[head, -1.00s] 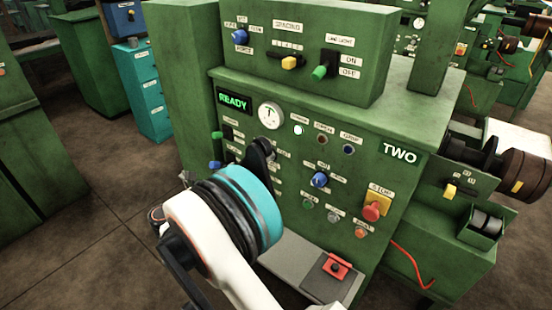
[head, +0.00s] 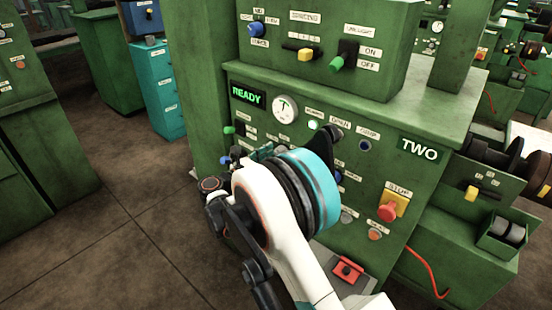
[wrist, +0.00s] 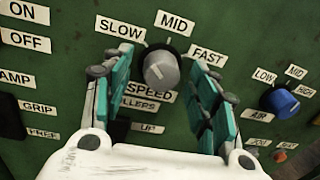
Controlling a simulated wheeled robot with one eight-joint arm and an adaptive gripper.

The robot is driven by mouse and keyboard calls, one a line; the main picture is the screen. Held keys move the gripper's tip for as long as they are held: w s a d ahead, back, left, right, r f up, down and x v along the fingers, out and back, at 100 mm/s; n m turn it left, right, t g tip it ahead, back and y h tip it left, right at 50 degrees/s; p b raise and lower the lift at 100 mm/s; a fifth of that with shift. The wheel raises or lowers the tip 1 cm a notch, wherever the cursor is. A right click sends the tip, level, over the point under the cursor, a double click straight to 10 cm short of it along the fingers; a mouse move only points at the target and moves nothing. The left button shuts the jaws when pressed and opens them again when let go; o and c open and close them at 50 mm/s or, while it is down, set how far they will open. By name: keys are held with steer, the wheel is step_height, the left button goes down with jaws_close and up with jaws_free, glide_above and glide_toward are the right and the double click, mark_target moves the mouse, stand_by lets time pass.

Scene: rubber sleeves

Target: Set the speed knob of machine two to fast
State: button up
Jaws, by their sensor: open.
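Machine two (head: 440,190) is a green cabinet marked TWO in the head view. In the wrist view its speed knob (wrist: 161,69) is grey on a dark base, with the labels SLOW, MID and FAST around it and SPEED below. Which label it points to is not clear. My gripper (wrist: 160,75) is open, with one teal-padded finger left of the knob and one right of it. A gap shows on each side, so it is not gripping. In the head view my arm hides the speed knob and most of my gripper.
A blue air knob (wrist: 280,101) lies right of my gripper in the wrist view. In the head view, a red stop button (head: 388,212) and a red pedal (head: 347,270) are right of my arm. A teal drawer cabinet (head: 165,95) stands left; floor there is clear.

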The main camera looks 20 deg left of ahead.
steer(key=shift+w+d, duration=0.15)
steer(key=shift+w, duration=0.15)
steer(key=shift+c, duration=0.6)
steer(key=c, duration=1)
